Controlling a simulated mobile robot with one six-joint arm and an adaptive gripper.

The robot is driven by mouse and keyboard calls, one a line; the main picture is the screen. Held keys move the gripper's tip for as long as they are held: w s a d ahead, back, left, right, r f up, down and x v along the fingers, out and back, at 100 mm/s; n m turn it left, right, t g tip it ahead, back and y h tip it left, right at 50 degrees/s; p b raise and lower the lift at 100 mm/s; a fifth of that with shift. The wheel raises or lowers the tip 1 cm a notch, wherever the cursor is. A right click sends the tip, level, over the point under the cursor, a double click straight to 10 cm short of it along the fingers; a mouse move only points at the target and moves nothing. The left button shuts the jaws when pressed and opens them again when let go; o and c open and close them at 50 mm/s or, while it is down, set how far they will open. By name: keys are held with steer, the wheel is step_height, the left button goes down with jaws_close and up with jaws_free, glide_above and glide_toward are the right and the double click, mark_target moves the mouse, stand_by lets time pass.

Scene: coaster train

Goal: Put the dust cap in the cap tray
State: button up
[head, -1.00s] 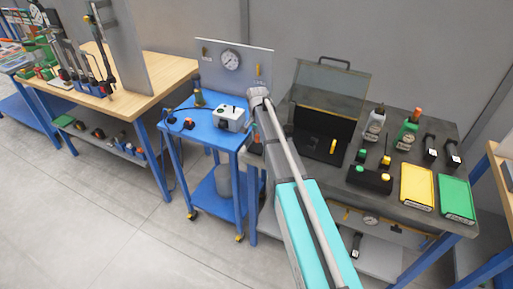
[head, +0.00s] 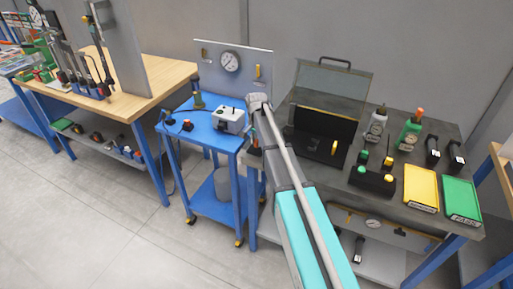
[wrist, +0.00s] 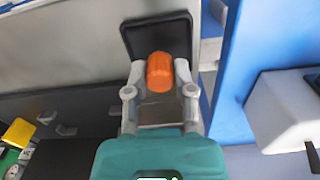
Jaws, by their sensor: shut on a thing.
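The orange dust cap (wrist: 159,74) is between the fingertips of my gripper (wrist: 160,80) in the wrist view. My gripper is shut on it. Past the cap in that view is a black square tray with a raised rim (wrist: 128,38), apparently the cap tray. The cap overlaps the tray's lower part in the picture; I cannot tell how far apart they are. In the head view my arm reaches to the gap between the blue cart and the grey bench, and its links hide the cap and the fingers.
The blue cart (head: 207,136) carries a white box (head: 229,120). The grey bench (head: 400,160) holds an open black case (head: 322,140), a yellow tray (head: 421,187), a green tray (head: 461,200) and several bottles and tools. A gauge panel (head: 232,60) stands behind the cart.

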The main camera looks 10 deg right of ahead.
mark_target(257, 140)
steer(key=shift+f+b, duration=0.5)
steer(key=shift+f, duration=0.3)
steer(key=shift+f, duration=0.2)
steer(key=o, duration=0.8)
steer(key=shift+r, duration=0.1)
step_height(257, 140, up, 12)
steer(key=p, duration=1.2)
steer(key=shift+r, duration=0.15)
steer(key=s+n, duration=0.2)
steer(key=s, duration=0.7)
steer(key=s+n, duration=0.3)
steer(key=s, duration=0.7)
steer(key=s+n, duration=0.3)
steer(key=s, duration=0.7)
